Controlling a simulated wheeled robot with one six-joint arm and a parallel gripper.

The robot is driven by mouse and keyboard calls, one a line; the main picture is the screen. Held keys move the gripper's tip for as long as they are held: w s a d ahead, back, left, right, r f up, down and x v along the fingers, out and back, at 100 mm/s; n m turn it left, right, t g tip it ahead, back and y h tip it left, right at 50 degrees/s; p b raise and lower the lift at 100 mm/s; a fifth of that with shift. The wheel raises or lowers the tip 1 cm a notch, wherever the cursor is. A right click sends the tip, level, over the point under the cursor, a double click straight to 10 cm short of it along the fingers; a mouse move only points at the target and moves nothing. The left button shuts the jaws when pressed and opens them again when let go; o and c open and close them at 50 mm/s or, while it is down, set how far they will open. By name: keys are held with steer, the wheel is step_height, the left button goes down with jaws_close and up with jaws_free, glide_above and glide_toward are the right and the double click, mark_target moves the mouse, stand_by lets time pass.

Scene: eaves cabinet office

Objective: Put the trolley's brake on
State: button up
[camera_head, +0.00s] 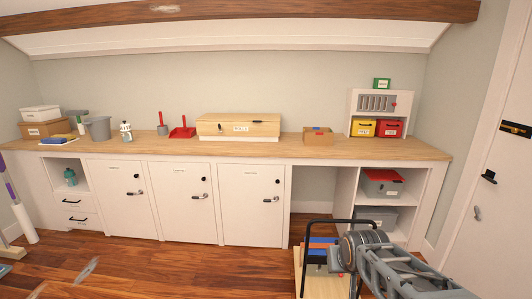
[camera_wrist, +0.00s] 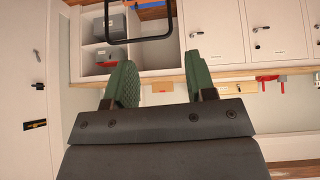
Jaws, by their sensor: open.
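The trolley (camera_head: 304,279) stands on the floor in front of the open bay in the head view. It has a pale wooden deck, a black tube handle and a blue and orange-red load on it. In the wrist view its black handle (camera_wrist: 140,39) shows at the top, beyond my fingertips. My gripper (camera_head: 335,259) is beside the trolley's right side, partly covering it; I cannot tell whether they touch. In the wrist view my gripper (camera_wrist: 160,78) has its green-padded fingers wide apart with nothing between them. I cannot make out the brake.
A long counter (camera_head: 330,148) runs along the back wall above several white cabinet doors. Shelves with grey boxes (camera_head: 382,184) are right of the trolley. A white door (camera_head: 499,190) stands at the far right. The wooden floor (camera_head: 190,265) left of the trolley is mostly clear.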

steer(key=s+a+r+g+y+p, duration=0.1)
steer(key=s+a+r+g+p, duration=0.1)
steer(key=s, duration=1)
steer(key=shift+s+a+n+g+p, duration=0.3)
steer(key=shift+s+a+g+p, duration=0.1)
steer(key=shift+g+p, duration=0.25)
